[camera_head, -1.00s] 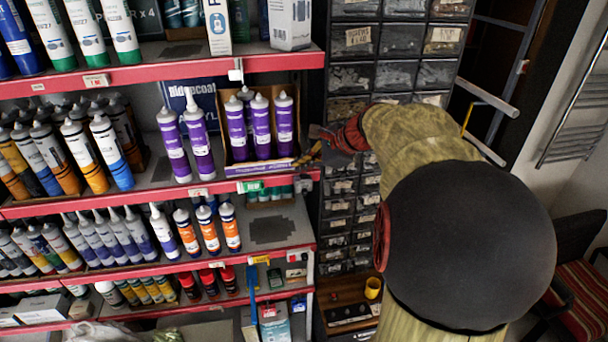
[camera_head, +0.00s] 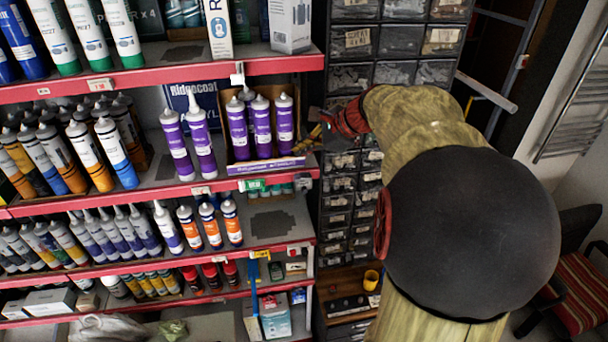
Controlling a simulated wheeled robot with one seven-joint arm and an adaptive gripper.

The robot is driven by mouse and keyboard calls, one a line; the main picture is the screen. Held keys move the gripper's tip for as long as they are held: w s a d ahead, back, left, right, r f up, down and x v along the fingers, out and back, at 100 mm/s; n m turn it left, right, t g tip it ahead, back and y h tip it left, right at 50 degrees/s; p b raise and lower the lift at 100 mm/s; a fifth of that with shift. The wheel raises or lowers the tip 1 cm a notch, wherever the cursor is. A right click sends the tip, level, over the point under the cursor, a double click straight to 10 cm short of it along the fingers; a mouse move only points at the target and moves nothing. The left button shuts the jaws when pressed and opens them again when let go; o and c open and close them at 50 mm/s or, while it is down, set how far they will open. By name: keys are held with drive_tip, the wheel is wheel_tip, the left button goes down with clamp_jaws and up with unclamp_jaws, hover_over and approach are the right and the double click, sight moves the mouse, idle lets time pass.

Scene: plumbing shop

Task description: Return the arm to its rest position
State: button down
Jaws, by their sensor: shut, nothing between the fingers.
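My arm comes in from the right, its dark round joint and tan links covering much of the right half of the head view. My gripper (camera_head: 312,142) is small and partly hidden by its red-and-dark wrist. It is shut and empty, just right of the open box (camera_head: 262,163) of purple tubes at the shelf's right end. The purple tubes (camera_head: 261,126) in that box stand upright. Two more purple tubes (camera_head: 188,142) stand just left of the box. I cannot tell the exact gap between the fingers and the shelf end.
The red-edged shelves (camera_head: 150,190) hold several rows of tubes and cartridges. A drawer cabinet (camera_head: 398,40) stands behind my wrist. A yellow cup (camera_head: 370,280) sits low by the cabinet. A striped chair (camera_head: 578,290) and a wall rack (camera_head: 580,105) are at the right.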

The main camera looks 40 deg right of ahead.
idle(0.5)
drive_tip(key=s+a+f+n+g, duration=0.2)
drive_tip(key=s+f+n+g, duration=0.1)
drive_tip(key=s+f+n, duration=0.35)
drive_tip(key=s+a+f+n+b, duration=0.4)
drive_tip(key=a+f+n+b, duration=0.2)
drive_tip(key=a+f+b, duration=0.3)
drive_tip(key=s+a+f+n+h+b, duration=0.1)
drive_tip(key=s+a+f+n+b, duration=0.4)
drive_tip(key=a+f+b, duration=0.4)
drive_tip(key=s+a+f+n+b, duration=0.4)
drive_tip(key=a+f+n+b, duration=0.3)
drive_tip(key=b, duration=0.5)
drive_tip(key=shift+s+a+f+h, duration=0.35)
drive_tip(key=shift+a+f, duration=1)
drive_tip(key=shift+f, duration=0.5)
drive_tip(key=shift+n, duration=0.25)
